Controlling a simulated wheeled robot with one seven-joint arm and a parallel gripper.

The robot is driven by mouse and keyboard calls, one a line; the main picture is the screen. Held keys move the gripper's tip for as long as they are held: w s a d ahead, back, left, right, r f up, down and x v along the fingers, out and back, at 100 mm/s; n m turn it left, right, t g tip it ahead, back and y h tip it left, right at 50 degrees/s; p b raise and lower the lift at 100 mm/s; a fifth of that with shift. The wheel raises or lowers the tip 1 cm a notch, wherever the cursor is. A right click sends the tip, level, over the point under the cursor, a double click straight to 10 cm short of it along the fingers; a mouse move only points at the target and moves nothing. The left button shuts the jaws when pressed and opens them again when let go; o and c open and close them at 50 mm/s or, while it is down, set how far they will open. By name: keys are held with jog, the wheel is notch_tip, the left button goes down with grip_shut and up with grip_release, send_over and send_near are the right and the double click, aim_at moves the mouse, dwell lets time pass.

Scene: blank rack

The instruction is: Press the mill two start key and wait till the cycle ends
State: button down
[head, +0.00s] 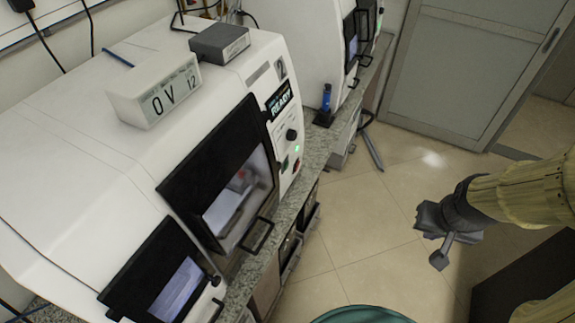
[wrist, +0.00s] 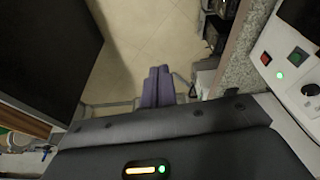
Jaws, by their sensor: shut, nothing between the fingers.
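Mill two (head: 135,150) is the white machine marked 2, on the counter at the left in the head view. Its display (head: 279,101) reads READY, and its dark windowed door (head: 225,185) looks shut. Its panel has a black knob, a lit green lamp (head: 298,149), a green key (head: 285,165) and a red key (head: 297,164). In the wrist view the panel is at the right edge, with the red key (wrist: 266,59) and lit green lamp (wrist: 279,76). My gripper (head: 439,260) is shut and empty, over the floor, right of the panel and apart from it. Its fingers (wrist: 158,84) point at the floor.
A granite counter (head: 318,150) runs along the machines. A second white machine (head: 305,35) stands beyond, with a dark blue bottle (head: 326,97) between. A grey door (head: 470,70) is at the back right. A dark box (head: 525,280) is below my arm.

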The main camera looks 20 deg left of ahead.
aim_at(287, 166)
jog(key=w+a+f+n+t+y+p, duration=0.1)
jog(key=w+a+f+n+t, duration=0.15)
jog(key=w+a, duration=0.4)
jog(key=w+a+f+n+t+y+p, duration=0.1)
jog(key=w+a+f+n, duration=0.25)
jog(key=w, duration=0.65)
jog(key=a+f+n+y+p, duration=0.1)
jog(key=a+f+n+y, duration=0.1)
jog(key=a+f, duration=0.3)
jog(key=w+a+f+n+y+p, duration=0.1)
jog(key=a+f+y, duration=0.3)
jog(key=a, duration=0.8)
jog(key=shift+a+f+n, duration=0.3)
jog(key=shift+f+n, duration=0.55)
jog(key=shift+n, duration=0.05)
jog(key=a, duration=0.8)
jog(key=shift+w+a+f+b, duration=0.2)
jog(key=shift+w+a+b, duration=0.1)
jog(key=shift+w+a, duration=0.1)
jog(key=shift+a, duration=0.1)
